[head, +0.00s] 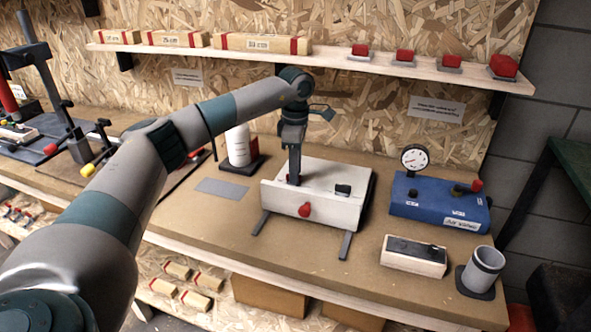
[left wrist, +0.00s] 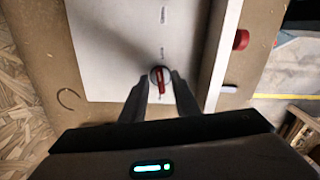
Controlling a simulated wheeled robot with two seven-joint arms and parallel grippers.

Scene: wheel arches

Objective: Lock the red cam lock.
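The red cam lock (left wrist: 160,82) shows in the left wrist view as a red lever on a round grey disc, set in the top of a white box (left wrist: 115,40). The lever lies nearly upright in that view, slightly tilted. My left gripper (left wrist: 160,77) is open, with one fingertip on each side of the lock and a gap to the red lever. In the head view, my left gripper (head: 294,181) points down at the left part of the white box (head: 335,180) and hides the lock. My right gripper is not in view.
The box has a red knob (head: 304,210) on its front and a dark piece (head: 343,190) on top. A white cylinder (head: 238,146) stands behind left.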

